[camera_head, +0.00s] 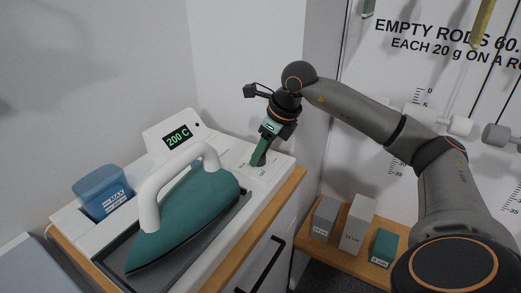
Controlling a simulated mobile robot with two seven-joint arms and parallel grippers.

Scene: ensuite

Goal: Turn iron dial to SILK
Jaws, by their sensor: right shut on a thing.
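The iron (190,215), teal with a white handle, rests on a dark plate on the white station (119,254). A small display (178,138) behind it reads "200 C". My right gripper (259,161) points down at the panel (278,176) at the station's right end. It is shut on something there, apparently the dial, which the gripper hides. Small marks on the panel are too small to read. My left gripper is not in view.
A blue translucent water container (104,192) sits at the station's left. Several labelled blocks, including a tall pale one (357,224), stand on a low wooden shelf to the right. Walls close in behind the station.

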